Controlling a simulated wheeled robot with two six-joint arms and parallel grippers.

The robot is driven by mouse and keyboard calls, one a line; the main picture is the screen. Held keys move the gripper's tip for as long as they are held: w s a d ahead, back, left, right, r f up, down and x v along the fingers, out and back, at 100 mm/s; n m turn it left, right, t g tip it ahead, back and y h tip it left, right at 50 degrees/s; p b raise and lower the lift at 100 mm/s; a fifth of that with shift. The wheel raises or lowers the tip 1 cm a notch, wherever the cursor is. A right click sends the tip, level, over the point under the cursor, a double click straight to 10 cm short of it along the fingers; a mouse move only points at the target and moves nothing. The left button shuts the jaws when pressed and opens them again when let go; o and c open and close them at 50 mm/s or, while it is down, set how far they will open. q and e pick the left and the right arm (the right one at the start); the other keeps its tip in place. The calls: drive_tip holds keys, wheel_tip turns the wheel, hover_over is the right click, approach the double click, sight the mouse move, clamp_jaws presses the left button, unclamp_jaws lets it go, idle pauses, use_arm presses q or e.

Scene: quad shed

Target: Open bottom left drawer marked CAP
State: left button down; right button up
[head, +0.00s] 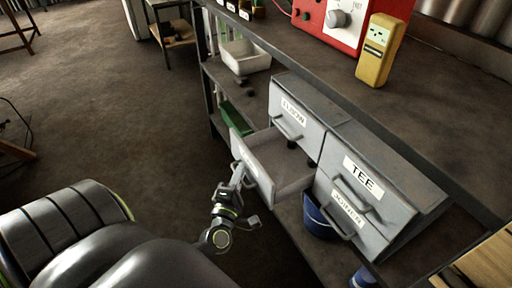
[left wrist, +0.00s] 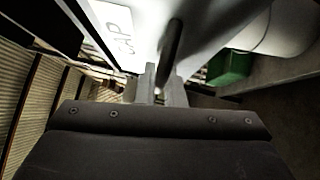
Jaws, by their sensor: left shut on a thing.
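The grey drawer cabinet (head: 312,100) sits on the bench's lower shelf. Its bottom left drawer (head: 278,160) is pulled well out, and its inside shows. In the left wrist view the white label (left wrist: 117,25) on the drawer front reads CAP, partly cut off. My left gripper (head: 239,178) is at the outer face of this drawer, shut on its handle. The handle (left wrist: 171,52) runs up from between the fingers (left wrist: 161,88) in the left wrist view. My right gripper is not in view.
The ELBOW drawer (head: 294,118), the TEE drawer (head: 362,177) and the drawer below TEE look closed. A blue bucket (head: 318,220) stands under the cabinet. A white bin (head: 245,57) and a green box (head: 236,118) are further left. The floor in front is clear.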

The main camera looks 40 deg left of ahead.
use_arm(q)
drive_tip(key=s, duration=0.1)
drive_tip(key=s+a, duration=0.1)
drive_tip(key=s, duration=0.2)
drive_tip(key=shift+s+a, duration=0.1)
drive_tip(key=shift+a, duration=0.25)
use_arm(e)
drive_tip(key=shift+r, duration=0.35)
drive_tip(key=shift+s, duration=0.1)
use_arm(q)
drive_tip(key=c, duration=1.8)
unclamp_jaws()
